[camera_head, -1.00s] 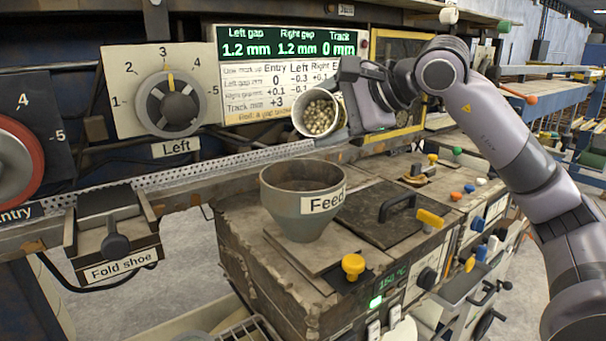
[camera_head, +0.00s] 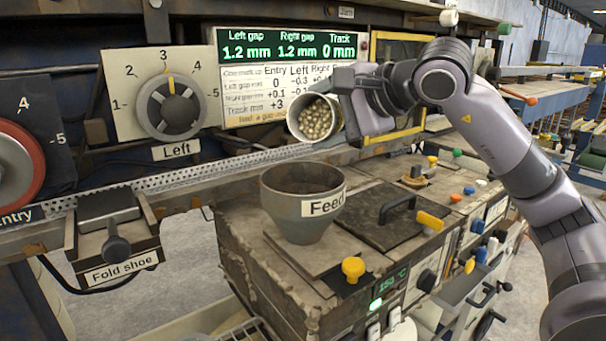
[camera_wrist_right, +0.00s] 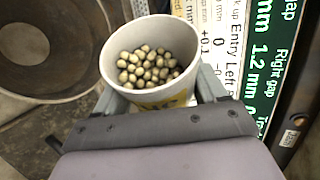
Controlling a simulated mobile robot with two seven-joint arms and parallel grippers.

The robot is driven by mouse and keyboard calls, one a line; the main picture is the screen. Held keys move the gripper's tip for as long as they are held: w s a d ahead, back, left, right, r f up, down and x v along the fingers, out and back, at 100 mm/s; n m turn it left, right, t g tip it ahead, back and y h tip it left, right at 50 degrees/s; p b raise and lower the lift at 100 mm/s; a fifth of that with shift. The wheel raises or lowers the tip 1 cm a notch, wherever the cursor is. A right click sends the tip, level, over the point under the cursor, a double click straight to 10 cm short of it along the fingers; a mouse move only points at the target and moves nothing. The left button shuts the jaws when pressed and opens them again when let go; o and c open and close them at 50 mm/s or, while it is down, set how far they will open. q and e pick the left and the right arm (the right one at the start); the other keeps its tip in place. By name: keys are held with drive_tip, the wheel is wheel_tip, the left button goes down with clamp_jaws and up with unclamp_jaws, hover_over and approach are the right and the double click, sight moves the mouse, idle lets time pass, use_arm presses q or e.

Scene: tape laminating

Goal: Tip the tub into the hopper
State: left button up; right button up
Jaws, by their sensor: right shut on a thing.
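A white tub (camera_head: 297,121) holds many small beige pellets (camera_head: 317,119). It is tilted, its mouth facing left and toward the head camera, above and behind the hopper. My right gripper (camera_head: 345,112) is shut on the tub's side. The right wrist view shows the tub (camera_wrist_right: 150,93) between the fingers (camera_wrist_right: 160,105), with pellets inside. The grey hopper (camera_head: 300,216), labelled "Feed", stands below on the machine top, and its round mouth looks empty. In the right wrist view the hopper (camera_wrist_right: 50,45) is at the upper left, apart from the tub. My left gripper is out of view.
A display panel (camera_head: 285,50) stands close behind the tub. A perforated rail (camera_head: 200,172) runs behind the hopper. A lid with a black handle (camera_head: 398,206) and a yellow knob (camera_head: 353,268) flank the hopper.

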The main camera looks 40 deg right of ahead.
drive_tip(key=shift+s+a+r, duration=0.1)
drive_tip(key=shift+a, duration=0.05)
drive_tip(key=shift+s+a+r+n+t+h, duration=0.1)
drive_tip(key=shift+a+r+n+t+h, duration=0.1)
drive_tip(key=shift+r+n+t+h, duration=0.3)
idle(0.6)
drive_tip(key=shift+s+a+f+n+t+h+b, duration=0.15)
drive_tip(key=shift+a+f+n+t+h+b, duration=0.15)
drive_tip(key=shift+f+n+b, duration=0.35)
idle(0.7)
drive_tip(key=shift+s+a+r+n+t+h, duration=0.25)
drive_tip(key=shift+a+r+n+t+h, duration=0.4)
drive_tip(key=shift+n, duration=0.4)
idle(2.0)
